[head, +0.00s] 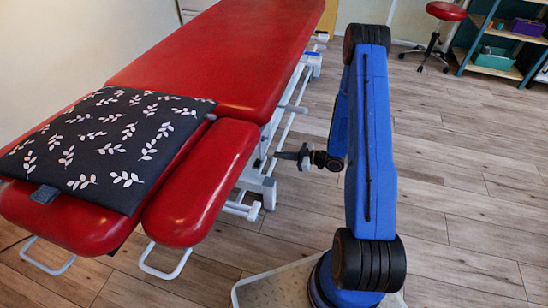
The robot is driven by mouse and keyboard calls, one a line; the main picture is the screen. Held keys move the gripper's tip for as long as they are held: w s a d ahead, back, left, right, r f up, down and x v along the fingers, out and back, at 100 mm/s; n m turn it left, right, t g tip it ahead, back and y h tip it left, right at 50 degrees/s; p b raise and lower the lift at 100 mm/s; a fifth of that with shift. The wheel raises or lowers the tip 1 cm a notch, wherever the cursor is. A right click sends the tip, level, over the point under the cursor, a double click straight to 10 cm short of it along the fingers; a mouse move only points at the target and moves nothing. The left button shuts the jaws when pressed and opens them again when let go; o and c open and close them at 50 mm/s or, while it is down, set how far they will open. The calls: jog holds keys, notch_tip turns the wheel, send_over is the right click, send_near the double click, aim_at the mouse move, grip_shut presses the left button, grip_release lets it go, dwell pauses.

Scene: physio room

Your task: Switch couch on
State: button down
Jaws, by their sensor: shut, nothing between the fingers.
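The couch (225,60) is a red padded treatment couch on a white metal frame, on the left and reaching to the back. Its head end has separate red pads towards me. My gripper (279,155) is shut and empty. It points left at the side of the couch frame, below the level of the red padding. It looks close to the frame, but I cannot tell whether it touches. I cannot make out a switch on the couch; the fingertips are small and dark against the frame.
A dark cushion (100,145) with white leaves lies on the head end. White loop handles (165,268) stick out below the pads. A red stool (445,12) and a shelf (495,62) with boxes stand at the back right. The wooden floor on the right is clear.

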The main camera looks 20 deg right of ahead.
send_over(258, 163)
jog(key=d, duration=0.3)
notch_tip(258, 163, down, 2)
jog(key=shift+s+f, duration=0.1)
jog(key=shift+f, duration=1.95)
jog(key=shift+f, duration=0.1)
